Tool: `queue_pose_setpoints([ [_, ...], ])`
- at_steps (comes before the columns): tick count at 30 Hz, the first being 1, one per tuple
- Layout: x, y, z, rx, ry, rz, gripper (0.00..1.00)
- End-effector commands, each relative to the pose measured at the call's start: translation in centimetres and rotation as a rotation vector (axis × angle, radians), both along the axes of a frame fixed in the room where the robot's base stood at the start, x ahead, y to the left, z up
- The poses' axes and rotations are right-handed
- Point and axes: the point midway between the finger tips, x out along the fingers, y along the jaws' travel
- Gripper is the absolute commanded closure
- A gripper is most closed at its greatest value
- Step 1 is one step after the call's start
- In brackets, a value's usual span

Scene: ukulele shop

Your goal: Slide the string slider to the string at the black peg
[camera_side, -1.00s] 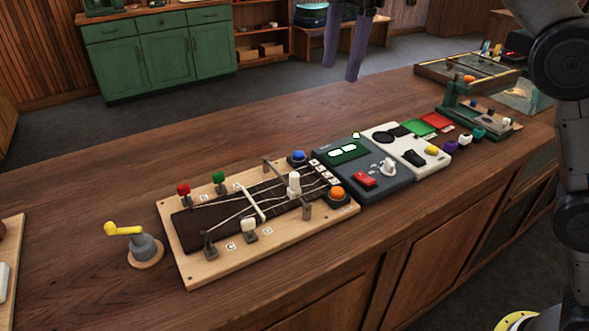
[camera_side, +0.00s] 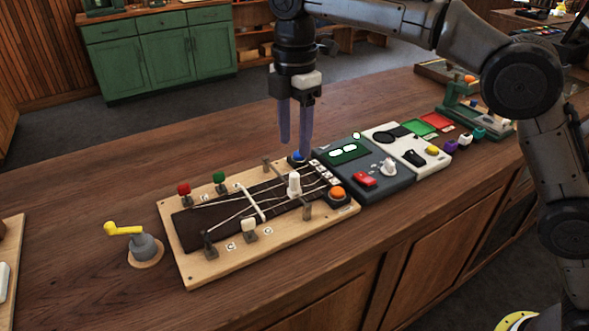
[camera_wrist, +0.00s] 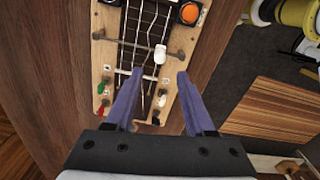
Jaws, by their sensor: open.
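The string board (camera_side: 185,268) lies on the counter with a dark fretboard and pale strings. The white string slider (camera_side: 294,183) stands upright on the fretboard's right half, by a crossbar; it also shows in the wrist view (camera_wrist: 160,54). The black peg (camera_side: 208,245) is at the board's near left corner, beside the white peg (camera_side: 248,224). The red peg (camera_side: 184,188) and green peg (camera_side: 219,178) are along the far side. My gripper (camera_side: 295,148) is open and empty, pointing down above the board, apart from the slider. Which string the slider touches is unclear.
A blue button (camera_side: 297,156) and an orange button (camera_side: 337,194) flank the board's right end. A dark device (camera_side: 387,188) with a red switch stands right of it. A yellow-handled crank (camera_side: 145,248) stands at left. The counter in front is clear.

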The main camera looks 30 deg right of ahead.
Motion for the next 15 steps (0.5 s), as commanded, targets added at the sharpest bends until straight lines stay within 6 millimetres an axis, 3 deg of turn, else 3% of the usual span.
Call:
queue_pose_setpoints([
  [9,-0.1,0.0,-5.6,-0.001,0.003,0.000,0.46],
  [15,0.0,0.0,-7.4,0.000,0.001,0.000,0.46],
])
